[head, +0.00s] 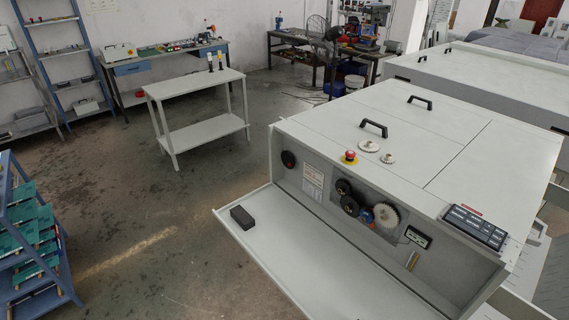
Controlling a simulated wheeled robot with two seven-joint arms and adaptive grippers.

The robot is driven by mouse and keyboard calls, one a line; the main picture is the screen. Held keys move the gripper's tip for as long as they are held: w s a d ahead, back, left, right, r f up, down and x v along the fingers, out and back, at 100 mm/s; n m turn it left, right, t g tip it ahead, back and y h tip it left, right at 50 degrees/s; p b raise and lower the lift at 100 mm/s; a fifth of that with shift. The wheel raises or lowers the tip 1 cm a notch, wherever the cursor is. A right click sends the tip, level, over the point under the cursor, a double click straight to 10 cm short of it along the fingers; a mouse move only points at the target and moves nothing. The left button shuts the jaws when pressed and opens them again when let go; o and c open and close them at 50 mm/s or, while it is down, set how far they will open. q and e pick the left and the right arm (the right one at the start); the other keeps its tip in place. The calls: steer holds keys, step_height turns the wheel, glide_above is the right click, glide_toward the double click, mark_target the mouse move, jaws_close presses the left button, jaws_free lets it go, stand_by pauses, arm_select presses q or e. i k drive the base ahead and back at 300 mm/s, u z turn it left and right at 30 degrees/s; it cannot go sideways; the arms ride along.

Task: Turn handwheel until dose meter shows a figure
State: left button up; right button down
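The plate processor (470,105) stands at the right with its front flap (300,262) folded down. A separate black round knob (288,159) sits on the bay's left part. I cannot tell which of these is the handwheel. A small dark-framed meter (418,237) with a pale display is right of the gear; its reading is too small to make out. Neither of my grippers is in view.
A black block (242,217) lies on the flap. A red emergency button (350,157), two loose pale gears (370,146) and a control panel (474,227) are on top. A white table (195,85) stands behind; a blue rack (35,235) is at left. The floor between is clear.

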mark_target(287, 158)
steer(key=u, duration=0.5)
steer(key=k, duration=1.2)
steer(key=u, duration=1)
steer(key=i, duration=3.65)
steer(key=z, duration=0.65)
steer(key=i, duration=0.95)
steer(key=z, duration=1.9)
steer(key=i, duration=0.85)
steer(key=z, duration=0.65)
